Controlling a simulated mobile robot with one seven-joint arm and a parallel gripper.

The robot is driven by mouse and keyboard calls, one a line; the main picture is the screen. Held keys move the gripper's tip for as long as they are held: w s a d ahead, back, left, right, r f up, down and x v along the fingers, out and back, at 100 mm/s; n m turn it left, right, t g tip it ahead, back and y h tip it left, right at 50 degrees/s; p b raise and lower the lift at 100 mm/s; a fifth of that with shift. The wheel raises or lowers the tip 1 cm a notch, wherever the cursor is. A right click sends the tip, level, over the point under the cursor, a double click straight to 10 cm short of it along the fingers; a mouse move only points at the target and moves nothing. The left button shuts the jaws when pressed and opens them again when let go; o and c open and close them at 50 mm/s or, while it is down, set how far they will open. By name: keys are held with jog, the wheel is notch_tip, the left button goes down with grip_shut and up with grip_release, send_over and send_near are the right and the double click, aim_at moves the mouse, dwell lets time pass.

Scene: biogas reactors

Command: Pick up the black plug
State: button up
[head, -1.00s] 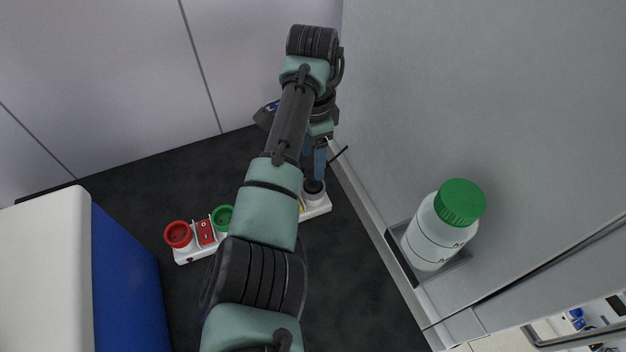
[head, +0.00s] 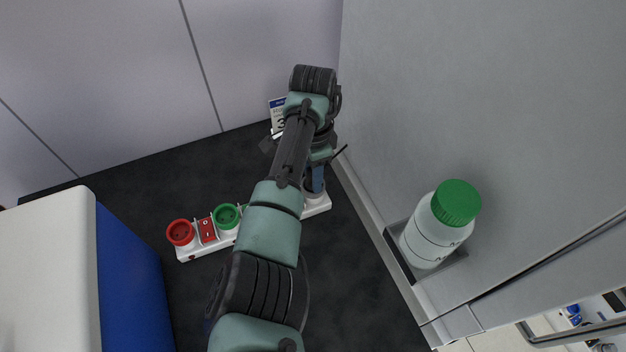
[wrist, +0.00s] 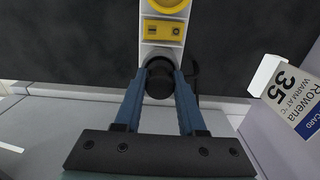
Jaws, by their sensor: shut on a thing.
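The black plug (wrist: 160,86) is at the end of a white power strip, over its end socket, in the wrist view. My gripper (wrist: 160,76) is shut on the plug, with one blue finger on each side. In the head view my gripper (head: 317,180) is low over the right end of the power strip (head: 322,207), and my arm covers the strip's middle. The plug is mostly hidden there. I cannot tell whether it is fully seated in the socket.
A red socket (head: 180,232), a red switch (head: 207,230) and a green socket (head: 227,216) show on the strip. A bottle with a green cap (head: 436,230) stands at right beside the grey wall. A printed card (wrist: 292,100) is nearby. A white and blue box (head: 125,270) is at left.

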grip_shut()
jog(key=shift+r, duration=0.15)
